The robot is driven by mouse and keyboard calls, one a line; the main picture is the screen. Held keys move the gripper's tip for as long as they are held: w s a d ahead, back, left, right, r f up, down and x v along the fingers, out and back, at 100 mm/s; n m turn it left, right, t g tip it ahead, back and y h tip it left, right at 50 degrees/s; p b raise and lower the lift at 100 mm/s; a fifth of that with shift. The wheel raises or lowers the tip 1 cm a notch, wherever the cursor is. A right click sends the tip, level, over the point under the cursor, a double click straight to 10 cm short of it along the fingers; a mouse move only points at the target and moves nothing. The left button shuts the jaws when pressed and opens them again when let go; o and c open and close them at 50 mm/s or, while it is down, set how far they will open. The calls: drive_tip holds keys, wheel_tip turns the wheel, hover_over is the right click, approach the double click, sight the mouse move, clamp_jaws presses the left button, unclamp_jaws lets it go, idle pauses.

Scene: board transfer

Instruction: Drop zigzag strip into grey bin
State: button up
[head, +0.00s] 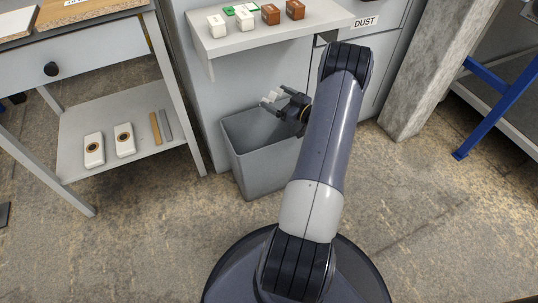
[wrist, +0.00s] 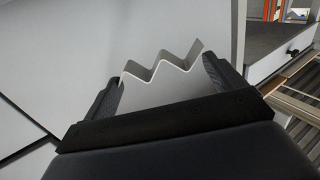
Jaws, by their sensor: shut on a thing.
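The zigzag strip (wrist: 165,80) is a pale, folded piece with sharp peaks, seen close in the wrist view. My gripper (wrist: 165,92) is shut on it, with a dark finger at each side. In the head view the strip (head: 270,98) shows small and pale between the fingers of my gripper (head: 274,100). The grey bin (head: 262,178) stands open on the floor against the cabinet. In the head view, my gripper and the strip appear over the bin's opening near its back edge. The height above the rim is hard to tell.
A grey shelf (head: 270,38) with white, green and brown blocks juts out above and behind the bin. A table (head: 90,60) with a lower shelf (head: 75,150) stands at left. A concrete pillar (head: 425,75) rises at right. The floor in front is clear.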

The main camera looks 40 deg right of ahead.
wheel_tip(320, 180, down, 5)
drive_tip(key=b, duration=0.2)
drive_tip(key=shift+f+b, duration=0.15)
drive_tip(key=shift+b, duration=0.15)
drive_tip(key=o, duration=0.7)
drive_tip(key=p+v, duration=0.2)
drive_tip(key=v, duration=0.8)
drive_tip(key=shift+s+p, duration=0.4)
